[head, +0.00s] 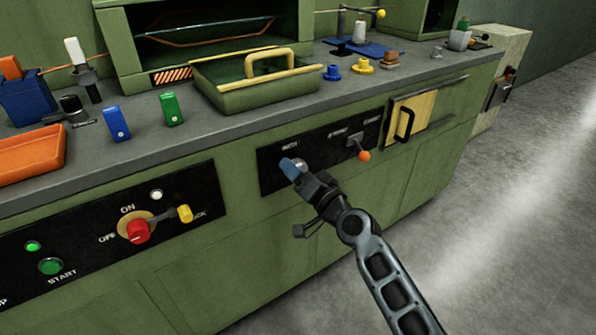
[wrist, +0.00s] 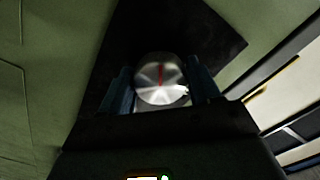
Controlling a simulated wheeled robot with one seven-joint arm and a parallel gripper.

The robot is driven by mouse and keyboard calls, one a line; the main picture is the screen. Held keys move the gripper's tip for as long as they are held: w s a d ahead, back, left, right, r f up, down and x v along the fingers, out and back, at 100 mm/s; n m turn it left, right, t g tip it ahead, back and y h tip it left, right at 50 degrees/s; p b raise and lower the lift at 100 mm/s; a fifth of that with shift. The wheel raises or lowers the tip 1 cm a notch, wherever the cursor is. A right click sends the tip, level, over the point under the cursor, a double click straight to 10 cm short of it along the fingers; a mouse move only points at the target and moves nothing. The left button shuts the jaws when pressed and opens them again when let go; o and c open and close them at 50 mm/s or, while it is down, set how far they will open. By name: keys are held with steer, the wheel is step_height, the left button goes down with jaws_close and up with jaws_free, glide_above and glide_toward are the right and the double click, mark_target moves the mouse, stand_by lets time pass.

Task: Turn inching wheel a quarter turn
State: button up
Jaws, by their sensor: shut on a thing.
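The inching wheel is a round silver knob with a red line on its face; in the wrist view the wheel (wrist: 160,78) sits between the two blue fingers of my gripper (wrist: 162,88). The red line stands about upright in that view. In the head view my gripper (head: 293,167) is at the black panel on the machine front, its fingers on both sides of the wheel (head: 300,164). My gripper is shut on it. The gripper and wrist hide much of the wheel in the head view.
An orange-tipped lever (head: 363,155) is on the same panel, right of my gripper. A yellow door with a black handle (head: 404,124) is farther right. A panel with a red switch (head: 138,231) and green START button (head: 50,266) is at left. The floor (head: 520,230) at right is clear.

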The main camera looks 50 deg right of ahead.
steer(key=m, duration=0.4)
steer(key=shift+p, duration=0.4)
steer(key=shift+m+p, duration=0.3)
steer(key=shift+m, duration=1.3)
steer(key=o, duration=1)
steer(key=shift+s, duration=0.1)
steer(key=shift+b+v, duration=0.5)
steer(key=shift+v, duration=3.3)
